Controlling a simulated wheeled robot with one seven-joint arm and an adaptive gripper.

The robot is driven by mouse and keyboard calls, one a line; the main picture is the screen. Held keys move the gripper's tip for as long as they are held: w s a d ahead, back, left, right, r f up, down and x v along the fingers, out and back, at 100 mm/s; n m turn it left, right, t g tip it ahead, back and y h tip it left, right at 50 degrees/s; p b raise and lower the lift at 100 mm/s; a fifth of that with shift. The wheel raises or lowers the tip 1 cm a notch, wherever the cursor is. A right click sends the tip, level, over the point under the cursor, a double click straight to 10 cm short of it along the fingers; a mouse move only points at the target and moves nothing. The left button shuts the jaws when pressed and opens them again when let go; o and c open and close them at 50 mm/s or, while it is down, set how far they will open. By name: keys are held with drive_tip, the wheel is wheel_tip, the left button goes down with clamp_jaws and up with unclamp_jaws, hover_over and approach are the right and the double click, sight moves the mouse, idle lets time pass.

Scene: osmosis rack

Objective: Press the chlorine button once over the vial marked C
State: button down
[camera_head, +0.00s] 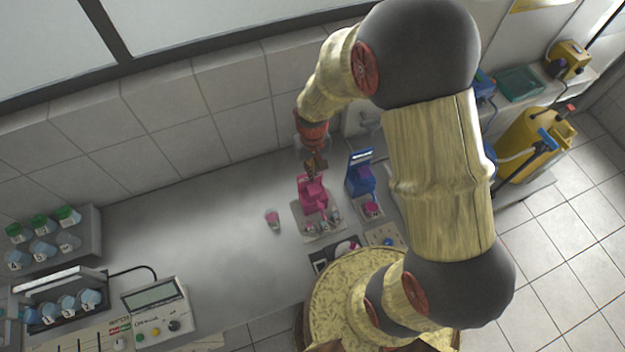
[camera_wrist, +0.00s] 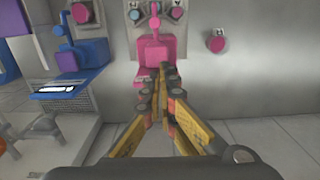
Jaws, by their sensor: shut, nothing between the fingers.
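A pink dispenser (camera_head: 312,192) stands on the counter with several small vials (camera_head: 322,226) on a plate at its front. It also shows in the wrist view (camera_wrist: 154,52), with the vials at the top edge. A blue dispenser (camera_head: 360,182) stands to its right in the head view. My gripper (camera_head: 316,160) is shut and empty, at the back end of the pink dispenser. In the wrist view its fingertips (camera_wrist: 166,72) overlap the pink body; I cannot tell whether they touch it. The vial letters are too small to read, and I cannot make out which button is chlorine.
A loose pink-topped vial (camera_head: 272,220) stands left of the pink dispenser. A meter (camera_head: 157,310) and a rack of capped bottles (camera_head: 75,255) are at the left. The tiled wall (camera_head: 225,100) is close behind my gripper. The counter between is clear.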

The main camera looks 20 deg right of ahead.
drive_tip(key=shift+s+r, duration=0.15)
drive_tip(key=shift+r, duration=1.6)
